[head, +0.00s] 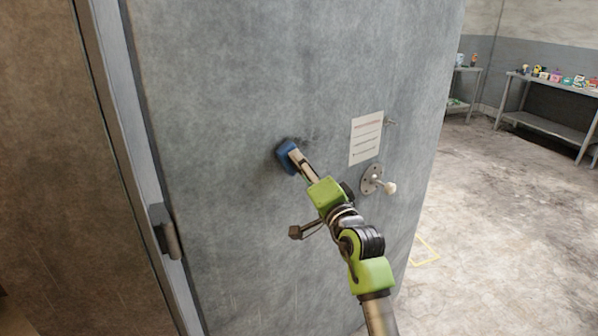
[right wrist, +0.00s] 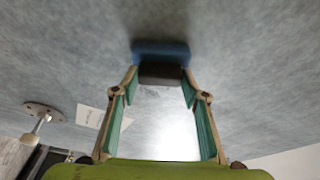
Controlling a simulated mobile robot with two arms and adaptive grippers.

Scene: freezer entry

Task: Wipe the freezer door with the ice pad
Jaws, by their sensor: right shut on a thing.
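The freezer door (head: 230,90) is a large grey panel with darker smudges near the pad. My right gripper (head: 294,157) reaches up to it from the lower right. It is shut on the blue ice pad (head: 286,158), which lies against or very close to the door's surface. In the right wrist view the pad (right wrist: 160,50) has a blue face and a dark block (right wrist: 160,74) between my fingertips (right wrist: 160,80). The pad's face toward the door is hidden. My left gripper is in neither view.
A paper notice (head: 366,138) and a round-plated handle (head: 377,181) sit on the door right of the pad. A hinge (head: 167,232) is at the left edge. Shelving with small colourful items (head: 555,78) stands far right. The concrete floor (head: 500,190) there is mostly clear.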

